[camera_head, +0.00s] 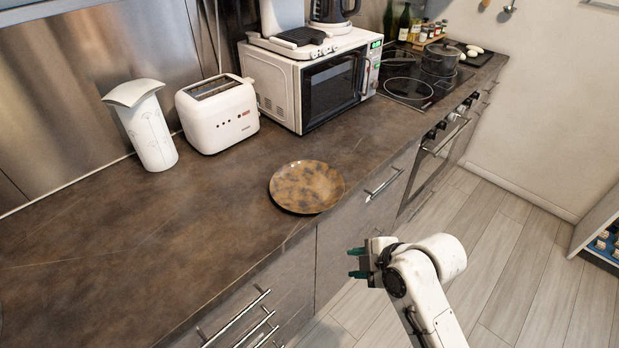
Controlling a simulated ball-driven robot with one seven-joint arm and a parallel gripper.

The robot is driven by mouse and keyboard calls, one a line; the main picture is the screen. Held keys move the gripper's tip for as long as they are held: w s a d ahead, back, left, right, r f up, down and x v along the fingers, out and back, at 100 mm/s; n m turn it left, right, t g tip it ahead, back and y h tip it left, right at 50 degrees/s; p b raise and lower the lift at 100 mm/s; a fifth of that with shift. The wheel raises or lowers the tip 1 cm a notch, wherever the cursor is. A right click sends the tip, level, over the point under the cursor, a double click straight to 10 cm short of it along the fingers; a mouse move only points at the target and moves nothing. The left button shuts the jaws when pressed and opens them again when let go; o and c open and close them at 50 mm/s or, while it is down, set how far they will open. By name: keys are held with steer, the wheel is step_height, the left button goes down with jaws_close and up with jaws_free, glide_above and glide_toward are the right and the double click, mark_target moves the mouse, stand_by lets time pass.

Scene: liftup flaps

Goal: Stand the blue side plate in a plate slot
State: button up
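A round plate (307,187) lies flat on the brown countertop near its front edge. It looks tan and brown with dark blue-grey mottling; I see no plainly blue plate. My gripper (356,263) is in front of the counter, to the lower right of the plate and apart from it. Its two teal fingertips are spread, with nothing between them. No plate slot can be made out clearly. A unit (606,236) at the right edge holds small tan and blue items, but it is cut off by the frame.
A white toaster (217,113), a white vase-like container (146,127) and a microwave (325,80) stand along the back of the counter (130,245). A pot (440,58) is on the hob. Bar handles (383,183) stick out from the cabinet fronts. The wooden floor (510,250) at right is clear.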

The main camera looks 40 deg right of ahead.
steer(key=w+d+r+n+t+h+p, duration=0.1)
steer(key=w+d+r+n+t+p, duration=0.25)
steer(key=d+r+n, duration=0.45)
steer(key=m, duration=0.2)
glide_toward(332, 200)
steer(key=w, duration=0.1)
steer(key=shift+t, duration=0.25)
steer(key=shift+s+f+p+x, duration=0.1)
steer(key=shift+f+p+x, duration=0.1)
steer(key=shift+x, duration=0.9)
steer(key=shift+s+f+p+x, duration=0.1)
steer(key=shift+p+x, duration=0.15)
steer(key=shift+x, duration=0.8)
steer(key=shift+s+f+p+x, duration=0.1)
steer(key=shift+f+p+x, duration=0.1)
steer(key=shift+x, duration=0.9)
jaws_close()
steer(key=shift+r, duration=0.1)
